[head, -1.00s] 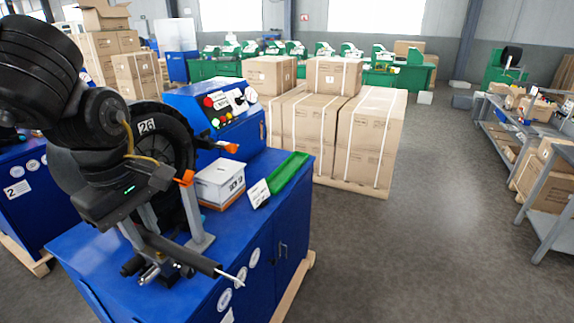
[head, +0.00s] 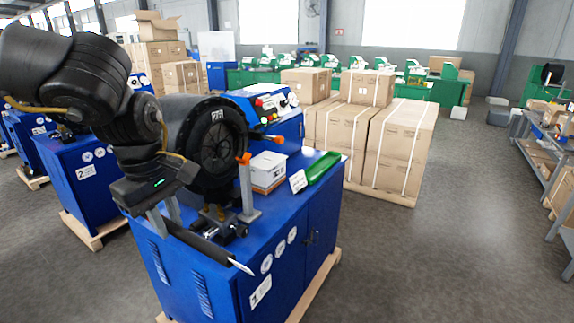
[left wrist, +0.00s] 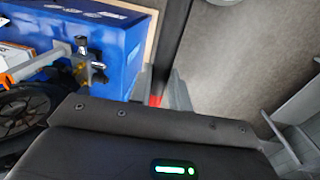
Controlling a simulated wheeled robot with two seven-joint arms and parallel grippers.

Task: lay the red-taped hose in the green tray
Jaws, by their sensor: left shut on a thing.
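My left gripper (head: 166,215) is shut on a dark hose (head: 205,244) with a thin pale tip, held in the air in front of the blue cabinet's near end. In the left wrist view the hose (left wrist: 174,45) runs up from between the fingers, and a red band (left wrist: 155,99) shows on it there. The green tray (head: 323,168) lies on the far right part of the cabinet top, away from the gripper. It looks empty. My right gripper is not in view.
The blue cabinet (head: 270,215) carries a crimping machine with a black round head (head: 215,140), orange-capped posts (head: 244,180), a white box (head: 268,170) and a small white card (head: 298,181). Cartons (head: 400,150) stand behind.

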